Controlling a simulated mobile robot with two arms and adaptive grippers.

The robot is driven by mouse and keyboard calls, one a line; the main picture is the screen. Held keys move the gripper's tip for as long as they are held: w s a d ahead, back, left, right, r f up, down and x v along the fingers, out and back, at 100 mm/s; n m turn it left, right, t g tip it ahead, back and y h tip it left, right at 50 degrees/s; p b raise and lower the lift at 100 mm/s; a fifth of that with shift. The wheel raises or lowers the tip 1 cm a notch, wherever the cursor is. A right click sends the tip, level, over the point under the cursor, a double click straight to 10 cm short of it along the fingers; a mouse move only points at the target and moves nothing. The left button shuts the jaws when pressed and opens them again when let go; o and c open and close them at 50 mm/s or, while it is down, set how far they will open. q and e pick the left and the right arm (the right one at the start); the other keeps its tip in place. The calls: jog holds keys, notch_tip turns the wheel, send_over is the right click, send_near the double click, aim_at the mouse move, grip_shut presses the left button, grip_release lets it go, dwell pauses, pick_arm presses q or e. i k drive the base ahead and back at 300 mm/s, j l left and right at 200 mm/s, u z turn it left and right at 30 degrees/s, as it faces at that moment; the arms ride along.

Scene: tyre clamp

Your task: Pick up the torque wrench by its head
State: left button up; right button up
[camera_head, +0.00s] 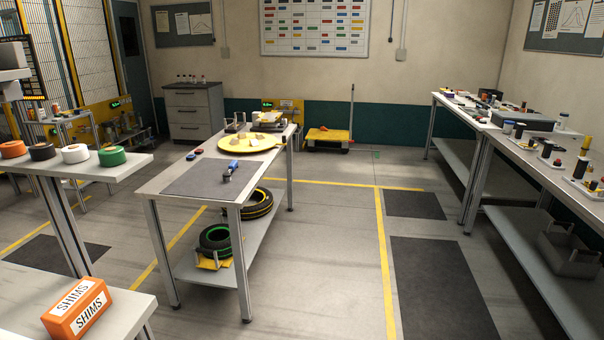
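A small tool with a blue part and a dark end (231,170) lies on the dark mat (195,178) on the middle workbench. It may be the torque wrench, but it is too small to tell for sure or to make out which end is its head. Neither of my grippers shows in the head view.
The middle workbench (165,203) also holds a yellow round tray (238,145); tyres (214,240) sit on its lower shelf. An orange SHIMS box (76,308) and coloured tape rolls (75,153) stand on left tables. Floor between middle and right benches is clear.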

aim_at(226, 176)
jog(key=i+l+u, duration=0.25)
jog(key=i+u, duration=0.15)
jog(key=i, duration=0.15)
jog(key=i+l+u, duration=0.55)
jog(key=i, duration=0.35)
jog(key=i+l, duration=0.15)
jog(key=i, duration=0.35)
jog(key=i+l+u, duration=0.15)
jog(key=i, duration=0.3)
